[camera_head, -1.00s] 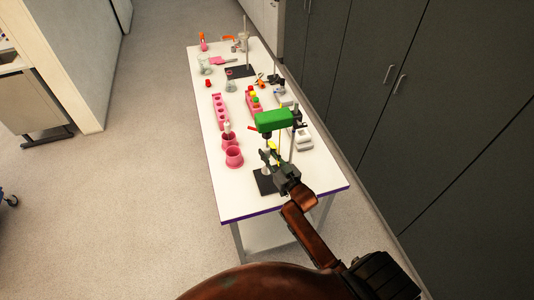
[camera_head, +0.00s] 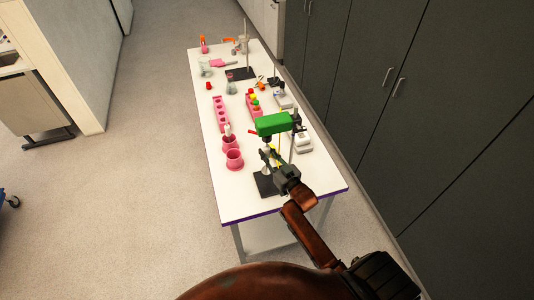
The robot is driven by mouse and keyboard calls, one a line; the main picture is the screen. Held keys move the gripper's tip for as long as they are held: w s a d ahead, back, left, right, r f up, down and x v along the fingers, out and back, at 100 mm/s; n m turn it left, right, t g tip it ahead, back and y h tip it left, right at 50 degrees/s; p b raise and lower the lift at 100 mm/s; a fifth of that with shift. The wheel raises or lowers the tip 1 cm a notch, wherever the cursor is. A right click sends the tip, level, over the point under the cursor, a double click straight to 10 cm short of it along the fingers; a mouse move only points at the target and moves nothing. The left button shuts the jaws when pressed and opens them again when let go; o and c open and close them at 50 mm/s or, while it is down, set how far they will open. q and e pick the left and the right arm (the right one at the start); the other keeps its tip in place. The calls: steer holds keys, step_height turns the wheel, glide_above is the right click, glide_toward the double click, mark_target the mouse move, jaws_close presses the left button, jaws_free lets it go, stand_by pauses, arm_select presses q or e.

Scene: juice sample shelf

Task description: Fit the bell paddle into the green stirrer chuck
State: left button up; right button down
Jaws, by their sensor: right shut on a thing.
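The green stirrer (camera_head: 273,124) is mounted on a stand near the front right of the white table. Its dark chuck (camera_head: 267,138) shows under the left end of the green head. My right gripper (camera_head: 269,157) is just below the head, shut on what looks like the bell paddle (camera_head: 266,171), a small pale grey piece. The fingers hide much of the paddle. Its upper end appears close under the chuck, but I cannot tell whether they touch. My left gripper is not in view.
Pink cups (camera_head: 234,159) stand left of the stirrer. The black stand base (camera_head: 265,186) is below my gripper. The table's front left corner is clear.

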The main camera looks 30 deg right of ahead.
steer(key=shift+r, duration=0.1)
stand_by(0.7)
steer(key=shift+r+p, duration=0.9)
steer(key=shift+p, duration=0.25)
steer(key=c, duration=1.7)
jaws_free()
steer(key=shift+s+f, duration=0.1)
steer(key=shift+s, duration=0.15)
steer(key=s, duration=1.1)
steer(key=shift+s+d, duration=0.15)
steer(key=shift+s, duration=0.1)
